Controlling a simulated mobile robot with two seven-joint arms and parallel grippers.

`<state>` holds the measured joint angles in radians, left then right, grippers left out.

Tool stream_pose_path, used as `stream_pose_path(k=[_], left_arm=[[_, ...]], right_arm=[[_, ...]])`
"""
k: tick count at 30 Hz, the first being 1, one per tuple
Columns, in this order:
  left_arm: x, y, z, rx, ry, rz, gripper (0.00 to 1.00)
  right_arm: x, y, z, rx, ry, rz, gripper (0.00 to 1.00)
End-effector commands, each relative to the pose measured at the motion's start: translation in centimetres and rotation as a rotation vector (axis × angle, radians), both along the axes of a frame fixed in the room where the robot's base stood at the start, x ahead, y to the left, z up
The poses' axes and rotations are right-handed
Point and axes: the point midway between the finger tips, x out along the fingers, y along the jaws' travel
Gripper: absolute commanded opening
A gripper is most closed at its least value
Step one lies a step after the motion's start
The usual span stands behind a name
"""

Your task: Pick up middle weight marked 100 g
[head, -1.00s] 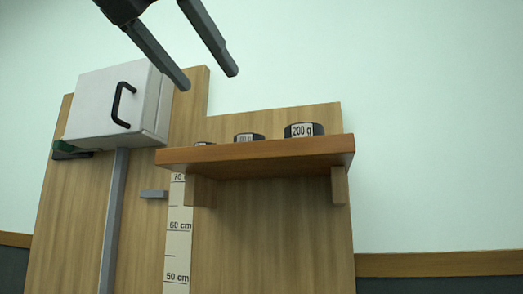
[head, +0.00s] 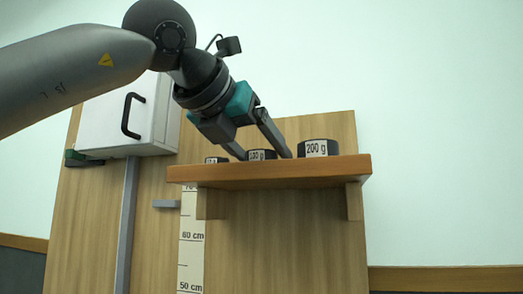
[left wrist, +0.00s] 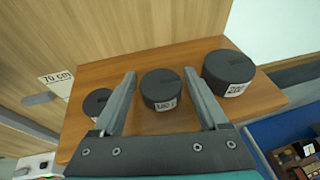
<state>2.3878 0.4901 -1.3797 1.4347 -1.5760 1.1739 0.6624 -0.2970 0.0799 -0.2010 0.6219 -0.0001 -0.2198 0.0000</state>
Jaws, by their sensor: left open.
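The middle weight (head: 263,154) is a dark round block with a white label, standing on a wooden shelf (head: 270,175) between two other weights. The left wrist view shows it from above (left wrist: 161,92), its label too small to read surely. My left gripper (head: 263,155) is open, pointing down at the shelf. In the left wrist view its fingers (left wrist: 159,73) lie one on each side of the middle weight, with visible gaps. The fingers partly cover the weight's sides in the head view. My right gripper is not in view.
A larger weight labelled 200 g (head: 319,148) stands to the right, close to the right finger. A smaller weight (left wrist: 97,102) stands to the left, close to the left finger. A white box with a black handle (head: 133,115) is mounted left of the shelf.

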Motion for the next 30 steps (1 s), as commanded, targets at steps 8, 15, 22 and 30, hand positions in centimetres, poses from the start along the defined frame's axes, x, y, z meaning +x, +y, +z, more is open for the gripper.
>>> stream_pose_path(k=[8,15,22,30], left_arm=[[0.5,-0.28,-0.29,-0.001,0.001,-0.001,0.76],[0.48,-0.25,-0.24,-0.002,0.0,-0.001,0.53],[0.48,-0.23,-0.22,-0.001,0.0,0.0,0.27],[0.45,-0.22,-0.14,-0.003,-0.002,-0.001,0.02]], right_arm=[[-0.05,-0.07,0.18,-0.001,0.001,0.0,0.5],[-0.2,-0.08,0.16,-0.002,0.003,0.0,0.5],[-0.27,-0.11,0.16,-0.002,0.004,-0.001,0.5],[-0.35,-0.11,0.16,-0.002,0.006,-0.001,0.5]])
